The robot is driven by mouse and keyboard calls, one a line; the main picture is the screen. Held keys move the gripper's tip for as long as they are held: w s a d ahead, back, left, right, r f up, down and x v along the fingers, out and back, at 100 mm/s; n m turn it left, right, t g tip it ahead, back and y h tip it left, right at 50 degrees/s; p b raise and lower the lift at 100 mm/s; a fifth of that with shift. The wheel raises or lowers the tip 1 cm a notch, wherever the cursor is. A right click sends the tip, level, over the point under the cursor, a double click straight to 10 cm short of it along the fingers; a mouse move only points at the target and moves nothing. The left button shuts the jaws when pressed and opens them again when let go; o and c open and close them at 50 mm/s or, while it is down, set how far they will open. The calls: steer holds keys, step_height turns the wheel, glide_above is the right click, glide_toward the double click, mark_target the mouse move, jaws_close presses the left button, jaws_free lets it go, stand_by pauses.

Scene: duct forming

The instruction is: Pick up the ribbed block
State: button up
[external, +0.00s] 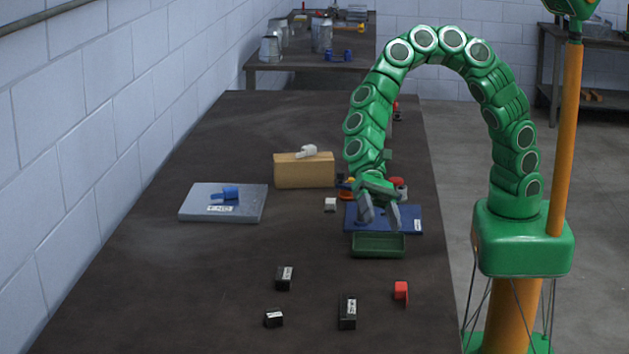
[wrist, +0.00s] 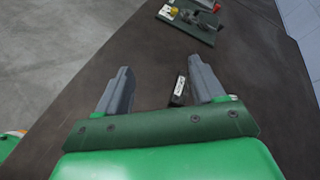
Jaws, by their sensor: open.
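No block is plainly ribbed at this size, so I cannot tell which is the ribbed block. Small black blocks with white labels lie at the near end of the bench: one at the back (external: 284,278), one at front left (external: 273,319) and a taller one (external: 347,311). My gripper (external: 382,216) is open and empty, pointing down over the blue plate (external: 413,223), well behind these blocks. In the wrist view my open gripper (wrist: 159,66) has a black labelled piece (wrist: 178,88) showing between its fingers, close to the right one; its distance is unclear.
A green tray (external: 359,254) stands in front of the blue plate. A red block (external: 401,291) lies near the right edge. A grey plate (external: 190,206) bears a blue piece (external: 231,192). A wooden block (external: 303,172) stands behind. The front left bench is bare.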

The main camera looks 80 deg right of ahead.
steer(key=w+a+f+m+t, duration=0.1)
steer(key=w+a+f+m, duration=0.3)
steer(key=f, duration=0.2)
steer(key=m+t, duration=0.2)
steer(key=m, duration=0.2)
glide_toward(348, 304)
steer(key=a+f, duration=0.2)
steer(key=shift+w+a+f, duration=0.1)
steer(key=shift+w+a, duration=0.05)
steer(key=shift+a, duration=0.25)
steer(key=shift+y, duration=0.3)
steer(key=shift+s+r+x, duration=0.1)
steer(key=shift+x, duration=1.85)
steer(key=shift+s+r+x, duration=0.15)
steer(key=shift+x, duration=1.75)
jaws_close()
